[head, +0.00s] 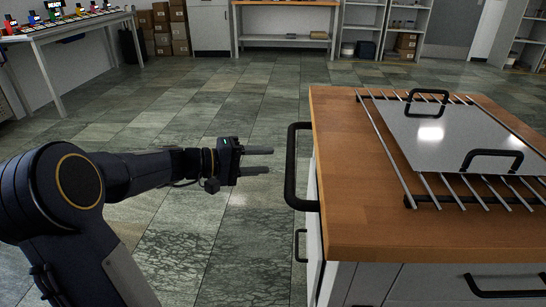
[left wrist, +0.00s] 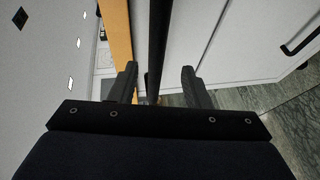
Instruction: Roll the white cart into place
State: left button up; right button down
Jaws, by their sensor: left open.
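The white cart (head: 335,283) stands at the right of the head view, with a brown wooden top (head: 345,190). A black bar handle (head: 291,170) sticks out from its left side. My left gripper (head: 271,160) is open and empty, pointing right at the handle, with a small gap between fingertips and bar in the head view. In the left wrist view, the handle (left wrist: 159,40) lines up between the two open fingers (left wrist: 158,76), and the cart's white side (left wrist: 220,40) is behind it. My right gripper is not in view.
On the cart top lie metal rods (head: 385,150) and a shiny plate (head: 425,132) with two black handles. Tiled floor (head: 215,110) is open left of and behind the cart. A table with colourful items (head: 75,30), cardboard boxes (head: 165,30) and shelves (head: 385,30) stand farther back.

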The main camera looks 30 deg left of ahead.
pick_arm(q)
jog(key=shift+s+a, duration=0.15)
jog(key=w+d+n+t+h+p, duration=0.1)
jog(key=w+d+t+h+p, duration=0.1)
jog(key=w+d, duration=0.4)
jog(key=shift+w+d+f+n+t+h, duration=0.25)
jog(key=shift+w+f+t+h, duration=0.2)
jog(key=shift+w, duration=0.55)
jog(key=shift+r, duration=0.1)
grip_shut()
